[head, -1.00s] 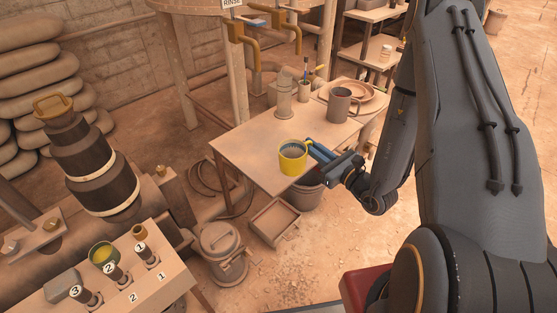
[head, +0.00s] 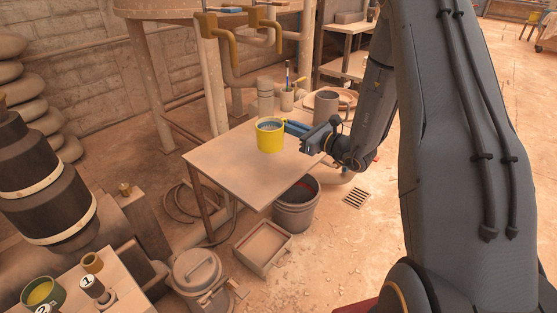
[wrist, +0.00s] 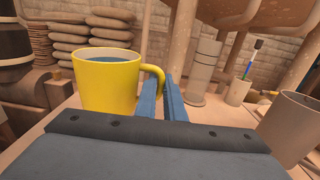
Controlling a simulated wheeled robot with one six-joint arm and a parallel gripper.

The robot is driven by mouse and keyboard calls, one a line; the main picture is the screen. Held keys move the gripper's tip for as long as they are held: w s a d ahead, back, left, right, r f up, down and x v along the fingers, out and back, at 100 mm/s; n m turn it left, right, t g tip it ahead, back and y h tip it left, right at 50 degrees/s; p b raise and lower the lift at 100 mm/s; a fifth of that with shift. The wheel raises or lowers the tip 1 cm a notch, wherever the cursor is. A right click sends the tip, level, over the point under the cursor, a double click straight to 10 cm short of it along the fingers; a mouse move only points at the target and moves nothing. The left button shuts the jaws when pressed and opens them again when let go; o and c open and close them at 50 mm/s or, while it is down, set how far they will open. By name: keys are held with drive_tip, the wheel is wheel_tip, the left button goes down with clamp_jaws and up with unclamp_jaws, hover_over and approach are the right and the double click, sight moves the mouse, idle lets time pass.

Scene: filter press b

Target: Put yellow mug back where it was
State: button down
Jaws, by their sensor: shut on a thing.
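The yellow mug (head: 270,136) is upright over the wooden table (head: 235,170), with bluish-grey contents inside. My gripper (head: 296,128) comes from the right and its blue fingers are shut on the mug's handle. In the wrist view the mug (wrist: 107,82) is at the left, with its handle between the fingers (wrist: 173,90). I cannot tell whether the mug's base touches the tabletop.
At the table's back stand a tall canister (head: 265,97), a cup with brushes (head: 286,99), a grey-brown mug (head: 326,106) and a plate (head: 350,98). The table's front left is clear. A bucket (head: 296,207) and an open box (head: 263,246) are on the floor.

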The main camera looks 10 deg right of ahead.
wheel_tip(320, 180, down, 8)
drive_tip(key=shift+f+b, duration=0.1)
drive_tip(key=shift+b, duration=0.5)
drive_tip(key=c, duration=1.9)
unclamp_jaws()
drive_tip(key=shift+o, duration=0.3)
